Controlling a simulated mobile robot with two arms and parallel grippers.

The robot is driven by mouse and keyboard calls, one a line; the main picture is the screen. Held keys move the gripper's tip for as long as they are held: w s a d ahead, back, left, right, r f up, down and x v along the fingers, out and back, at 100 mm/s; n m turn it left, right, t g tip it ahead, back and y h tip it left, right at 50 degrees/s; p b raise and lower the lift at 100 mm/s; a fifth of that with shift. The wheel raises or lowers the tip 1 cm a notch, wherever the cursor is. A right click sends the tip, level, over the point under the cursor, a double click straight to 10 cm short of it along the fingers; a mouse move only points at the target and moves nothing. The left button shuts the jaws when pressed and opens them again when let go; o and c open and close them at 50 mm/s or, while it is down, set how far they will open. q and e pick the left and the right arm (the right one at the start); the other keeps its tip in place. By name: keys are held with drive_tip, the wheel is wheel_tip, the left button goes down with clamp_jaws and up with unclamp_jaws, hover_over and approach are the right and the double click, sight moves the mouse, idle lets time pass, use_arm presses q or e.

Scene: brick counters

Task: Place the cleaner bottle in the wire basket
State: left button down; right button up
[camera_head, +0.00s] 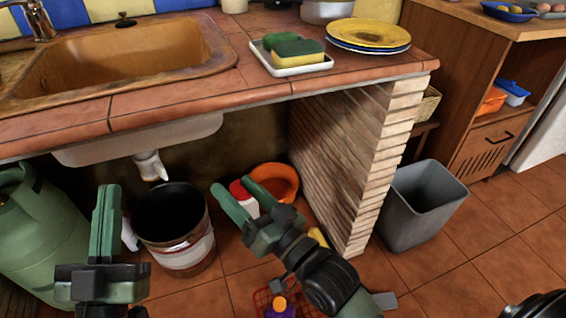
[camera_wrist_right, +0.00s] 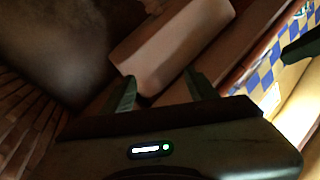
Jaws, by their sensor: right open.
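A red wire basket (camera_head: 261,298) is on the floor at the bottom edge of the head view, partly cut off. A purple bottle with an orange cap (camera_head: 280,309) shows at it. A red-and-white container (camera_head: 240,189), perhaps the cleaner bottle, stands under the counter, partly hidden behind my right gripper (camera_head: 232,184). That gripper is open; in the right wrist view its fingers (camera_wrist_right: 161,86) are apart with nothing clearly held between them. My left gripper (camera_head: 107,190) is upright in front of the bucket's left side, seen edge-on, so its opening is unclear.
A metal bucket (camera_head: 180,243), a green gas cylinder (camera_head: 38,230) and an orange bowl (camera_head: 279,180) stand under the counter. A brick wall (camera_head: 350,150) bounds it on the right, with a grey bin (camera_head: 422,205) beyond. The sink underside (camera_head: 135,146) hangs above.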

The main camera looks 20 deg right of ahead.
drive_tip(key=s+d+r+n+t+h, duration=0.2)
drive_tip(key=s+d+r+t, duration=0.3)
drive_tip(key=r, duration=0.5)
drive_tip(key=shift+s+d+n+t, duration=0.3)
drive_tip(key=shift+d+n, duration=0.3)
drive_tip(key=shift+d, duration=0.4)
